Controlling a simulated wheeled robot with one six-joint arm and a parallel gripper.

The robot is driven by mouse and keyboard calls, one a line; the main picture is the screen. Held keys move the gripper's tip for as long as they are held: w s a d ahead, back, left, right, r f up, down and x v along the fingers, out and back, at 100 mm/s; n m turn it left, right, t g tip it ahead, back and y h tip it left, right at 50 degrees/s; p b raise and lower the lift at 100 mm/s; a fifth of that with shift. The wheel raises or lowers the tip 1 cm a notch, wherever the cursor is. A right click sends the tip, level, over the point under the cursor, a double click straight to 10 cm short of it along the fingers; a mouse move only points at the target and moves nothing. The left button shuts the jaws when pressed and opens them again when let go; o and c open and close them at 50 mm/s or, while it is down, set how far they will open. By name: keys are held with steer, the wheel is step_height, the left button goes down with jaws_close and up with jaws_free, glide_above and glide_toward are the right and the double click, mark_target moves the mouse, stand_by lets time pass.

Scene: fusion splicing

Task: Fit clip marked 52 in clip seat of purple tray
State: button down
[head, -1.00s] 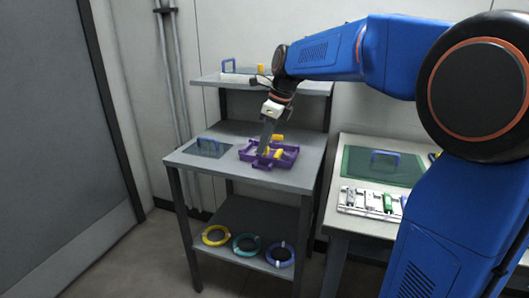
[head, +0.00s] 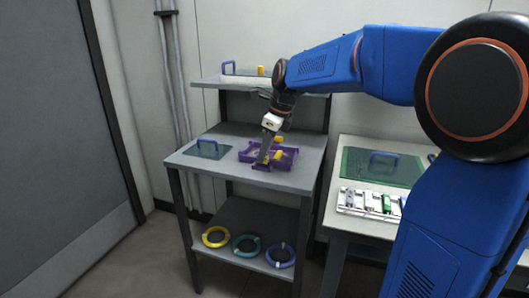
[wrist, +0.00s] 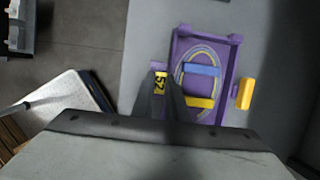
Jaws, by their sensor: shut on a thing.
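The purple tray (head: 285,160) lies on the grey table of the shelf unit. In the wrist view the tray (wrist: 222,110) shows a blue bar, a yellow bar and a looped fibre track inside it. My gripper (wrist: 160,90) is shut on the yellow clip marked 52 (wrist: 160,80), at the tray's left side in the wrist view. In the head view my gripper (head: 264,161) is low over the tray's front left part. I cannot tell whether the clip touches the tray. The clip seat is not clearly visible.
A dark plate with a blue handle (head: 208,148) lies left of the tray. Coloured rings (head: 246,245) lie on the lower shelf. A side table (head: 350,230) with a green mat stands to the right.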

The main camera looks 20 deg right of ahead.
steer(key=shift+s+f, duration=0.2)
steer(key=shift+f, duration=0.6)
steer(key=c, duration=1.7)
jaws_free()
steer(key=shift+c, duration=0.2)
steer(key=shift+r, duration=0.15)
steer(key=shift+w+r, duration=0.1)
steer(key=shift+r, duration=0.15)
steer(key=v, duration=1.2)
steer(key=shift+w+r, duration=0.2)
steer(key=shift+r, duration=0.15)
